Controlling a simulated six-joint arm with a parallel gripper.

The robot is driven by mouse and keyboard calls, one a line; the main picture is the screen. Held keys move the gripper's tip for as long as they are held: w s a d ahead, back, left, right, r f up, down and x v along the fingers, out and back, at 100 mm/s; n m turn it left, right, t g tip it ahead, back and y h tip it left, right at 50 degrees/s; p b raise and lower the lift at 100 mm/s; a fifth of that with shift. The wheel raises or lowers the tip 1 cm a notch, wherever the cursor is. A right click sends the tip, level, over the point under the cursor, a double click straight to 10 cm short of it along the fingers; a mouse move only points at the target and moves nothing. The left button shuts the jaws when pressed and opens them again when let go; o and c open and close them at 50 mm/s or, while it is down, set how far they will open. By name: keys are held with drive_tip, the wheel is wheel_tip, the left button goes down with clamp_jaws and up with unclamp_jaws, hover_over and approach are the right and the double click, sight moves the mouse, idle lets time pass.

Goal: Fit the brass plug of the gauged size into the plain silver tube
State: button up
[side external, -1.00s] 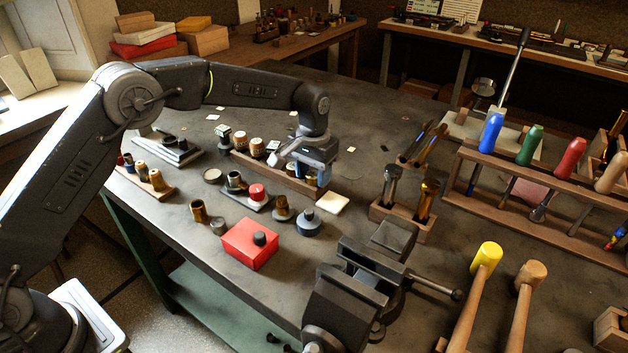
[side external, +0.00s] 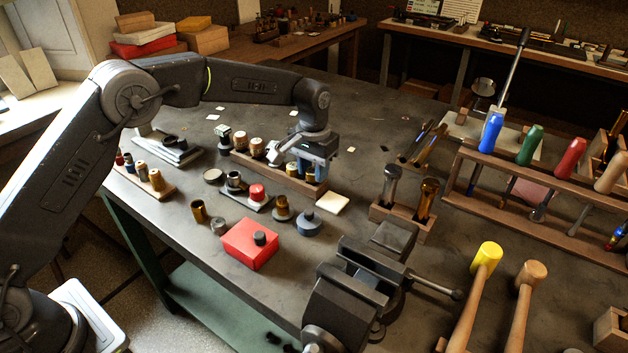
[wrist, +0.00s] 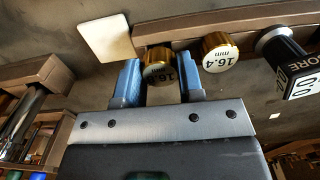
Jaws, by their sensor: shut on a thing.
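My gripper (wrist: 159,82) has blue fingers and is shut on a brass plug (wrist: 158,74) standing at the end of a wooden rack. The plug's cap is marked in mm; its last digit is not clear. A second brass plug (wrist: 219,53), marked 16.4 mm, stands just to its right. In the side view, my gripper (side external: 314,172) is low over the rack's right end (side external: 268,171). The silver tube (side external: 392,184) stands upright in a wooden block beside a brass tube (side external: 427,198).
A white pad (side external: 333,204), a red box (side external: 249,244), a grey round pot (side external: 308,222) and small cups stand in front of the rack. A vise (side external: 365,275) is at the front. A screwdriver rack (side external: 530,200) and mallets (side external: 486,258) are on the right.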

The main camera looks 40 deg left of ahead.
drive_tip(key=shift+r, duration=3.4)
drive_tip(key=s+a+r, duration=0.2)
drive_tip(key=s+a, duration=0.8)
drive_tip(key=a, duration=0.5)
drive_tip(key=shift+r, duration=0.3)
drive_tip(key=shift+f, duration=0.1)
drive_tip(key=shift+f, duration=2.3)
drive_tip(key=shift+f, duration=1.8)
